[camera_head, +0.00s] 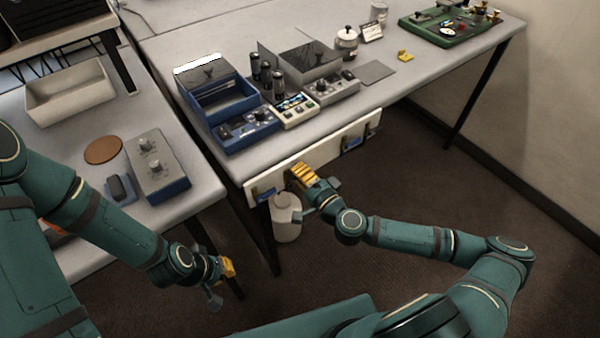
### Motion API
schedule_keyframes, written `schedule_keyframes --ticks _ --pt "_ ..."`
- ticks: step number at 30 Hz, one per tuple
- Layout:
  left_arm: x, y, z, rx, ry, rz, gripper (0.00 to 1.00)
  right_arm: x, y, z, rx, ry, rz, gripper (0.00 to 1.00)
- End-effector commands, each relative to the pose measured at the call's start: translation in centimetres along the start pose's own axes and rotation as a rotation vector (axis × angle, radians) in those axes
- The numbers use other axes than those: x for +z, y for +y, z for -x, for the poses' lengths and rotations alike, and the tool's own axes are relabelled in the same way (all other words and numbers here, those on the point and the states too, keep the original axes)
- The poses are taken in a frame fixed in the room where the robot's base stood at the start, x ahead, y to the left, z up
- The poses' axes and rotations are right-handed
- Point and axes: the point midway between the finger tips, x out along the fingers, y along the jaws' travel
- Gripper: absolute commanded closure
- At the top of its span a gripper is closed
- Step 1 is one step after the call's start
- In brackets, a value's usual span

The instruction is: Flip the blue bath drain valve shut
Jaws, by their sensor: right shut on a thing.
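A pale panel (330,150) runs along the front edge of the far table. It carries a blue piece (263,193) near its left end and another blue piece (351,143) with dark fittings near its right end. My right gripper (301,174) is at the panel's left part, its yellow fingers shut on a small part there. The fingers hide most of that part, so I cannot tell its shape or position. The blue bath (228,112) stands on the table above the panel. My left gripper (227,267) hangs low beside the near table, away from the panel; its finger opening is unclear.
A pale jug (285,218) stands below the panel, close to my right gripper. Control boxes (298,110) and dark cylinders (266,75) crowd the far table. The near table holds a grey-blue box (157,165) and a cream bin (70,92). Floor right of the panel is clear.

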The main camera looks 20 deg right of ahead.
Motion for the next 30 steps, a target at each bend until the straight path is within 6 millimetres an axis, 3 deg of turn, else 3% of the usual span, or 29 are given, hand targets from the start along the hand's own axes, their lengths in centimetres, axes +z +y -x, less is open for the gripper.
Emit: schedule_keyframes --ticks 6,16,17,19,30 --pt "-0.12 -0.42 -1.12 0.000 0.005 -0.001 1.00 0.03 0.69 -0.02 -0.001 0.001 -0.169 1.00" --pt "-0.15 -0.41 -1.09 0.000 0.006 -0.001 1.00 0.03 0.63 -0.03 -0.001 0.001 -0.199 1.00" --pt "-0.16 -0.41 -1.09 0.000 0.006 -0.001 1.00 0.03 0.63 -0.03 -0.001 0.001 -0.198 0.81" --pt "-0.15 -0.41 -1.09 0.000 0.006 -0.001 1.00 0.04 0.62 -0.03 -0.001 0.001 -0.198 0.56" --pt "-0.16 -0.40 -1.09 0.000 0.006 -0.001 1.00 0.03 0.63 0.29 -0.001 0.001 -0.197 0.55"
